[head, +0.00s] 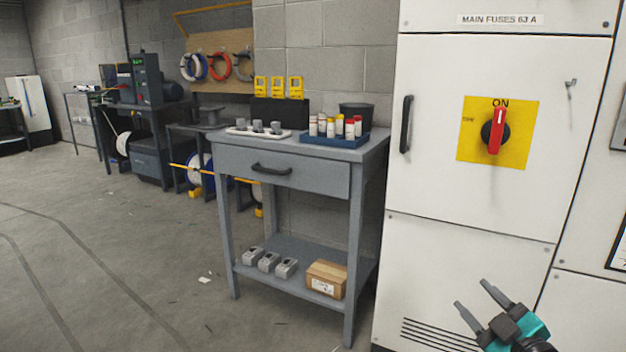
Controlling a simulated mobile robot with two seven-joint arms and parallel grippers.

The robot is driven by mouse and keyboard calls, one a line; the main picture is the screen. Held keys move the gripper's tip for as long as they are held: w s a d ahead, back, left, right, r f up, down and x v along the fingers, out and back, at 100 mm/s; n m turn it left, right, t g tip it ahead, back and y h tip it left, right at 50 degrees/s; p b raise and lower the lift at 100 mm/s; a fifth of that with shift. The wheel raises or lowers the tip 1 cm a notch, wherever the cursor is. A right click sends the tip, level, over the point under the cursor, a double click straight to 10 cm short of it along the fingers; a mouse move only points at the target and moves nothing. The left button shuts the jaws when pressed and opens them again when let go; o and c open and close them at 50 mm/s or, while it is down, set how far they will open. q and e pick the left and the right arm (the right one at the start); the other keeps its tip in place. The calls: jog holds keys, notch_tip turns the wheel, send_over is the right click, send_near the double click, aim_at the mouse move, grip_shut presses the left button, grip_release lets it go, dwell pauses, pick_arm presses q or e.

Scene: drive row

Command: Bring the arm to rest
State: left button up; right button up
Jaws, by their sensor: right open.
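My right gripper (474,302) is at the bottom right of the head view. Its two grey fingers are spread apart with nothing between them, and its teal and black body shows below. It is in front of the lower part of the white cabinet (468,265), below and apart from the red rotary switch (495,131). The switch sits on a yellow plate (522,140), with its handle upright toward the ON mark. My left gripper is not in the head view.
A grey workbench (281,190) with a drawer stands left of the cabinet. It carries a blue tray (335,140) of small containers. A cardboard box (326,279) is on its lower shelf. The cabinet has a black handle (406,124). The floor (120,260) at the left is mostly clear.

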jog(key=s+a+f+m+g, duration=0.1)
jog(key=s+a+f+g, duration=0.4)
jog(key=s+f, duration=0.4)
jog(key=s+a+f+m+g, duration=0.1)
jog(key=s+a+f+g, duration=0.3)
jog(key=s+a+f, duration=0.55)
jog(key=w+a+r+m+t+y, duration=0.1)
jog(key=a+r+m+t, duration=0.1)
jog(key=a+r+m, duration=0.3)
pick_arm(q)
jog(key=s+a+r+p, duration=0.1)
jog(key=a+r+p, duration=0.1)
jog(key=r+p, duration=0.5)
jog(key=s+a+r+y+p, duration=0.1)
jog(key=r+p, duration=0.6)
jog(key=p, duration=0.8)
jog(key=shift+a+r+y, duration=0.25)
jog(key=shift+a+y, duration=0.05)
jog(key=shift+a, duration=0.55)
pick_arm(e)
jog(key=s+d+r+h, duration=0.1)
jog(key=s+d+r, duration=0.1)
jog(key=r, duration=1.1)
jog(key=shift+d+r, duration=0.2)
jog(key=shift+d, duration=0.5)
jog(key=shift+c, duration=1)
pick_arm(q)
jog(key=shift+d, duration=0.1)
pick_arm(e)
jog(key=shift+d, duration=0.1)
